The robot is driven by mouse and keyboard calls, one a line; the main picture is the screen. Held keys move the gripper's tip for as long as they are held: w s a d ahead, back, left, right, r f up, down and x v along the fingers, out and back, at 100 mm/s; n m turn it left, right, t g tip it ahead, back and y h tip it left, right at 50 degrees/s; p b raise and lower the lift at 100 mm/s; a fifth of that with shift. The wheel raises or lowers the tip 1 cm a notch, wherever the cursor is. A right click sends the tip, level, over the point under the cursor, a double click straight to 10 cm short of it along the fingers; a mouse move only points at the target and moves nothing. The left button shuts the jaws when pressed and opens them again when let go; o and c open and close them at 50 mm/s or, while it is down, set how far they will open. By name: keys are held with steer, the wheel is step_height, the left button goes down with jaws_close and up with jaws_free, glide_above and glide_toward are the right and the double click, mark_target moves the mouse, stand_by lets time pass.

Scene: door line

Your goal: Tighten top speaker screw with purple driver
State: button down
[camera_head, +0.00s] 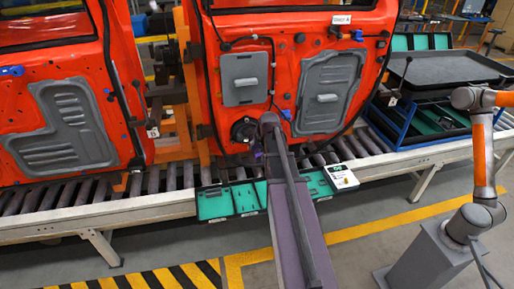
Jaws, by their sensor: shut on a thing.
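The round black speaker (242,130) sits low on the middle red door (285,40), left of my arm's raised joint. Its screws are too small to make out. My gripper (257,154) is just below and right of the speaker, mostly hidden by my own arm. A small purple patch, the purple driver (259,157), shows at the gripper, which is shut on it. I cannot tell whether the driver's tip touches a screw.
Green tool trays (232,200) hang on the roller conveyor (70,200) under the door. A white box (341,177) is right of them. Black trays (450,68) stand at the right back. An orange and grey arm (482,150) stands at the right. The floor in front is clear.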

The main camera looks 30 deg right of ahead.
steer(key=shift+w, duration=0.15)
steer(key=shift+w+d, duration=0.25)
steer(key=shift+w, duration=0.65)
steer(key=shift+w+d, duration=0.3)
steer(key=shift+w, duration=0.55)
steer(key=shift+w+d, duration=0.25)
steer(key=shift+w, duration=0.65)
steer(key=shift+w+d, duration=0.3)
steer(key=shift+w, duration=0.65)
stand_by(1.4)
steer(key=shift+s, duration=0.15)
stand_by(0.6)
steer(key=shift+s+a, duration=0.35)
steer(key=shift+s, duration=0.75)
steer(key=shift+s+a, duration=0.3)
steer(key=shift+s, duration=0.75)
steer(key=shift+s+a, duration=0.35)
steer(key=shift+s, duration=0.75)
steer(key=shift+f, duration=0.15)
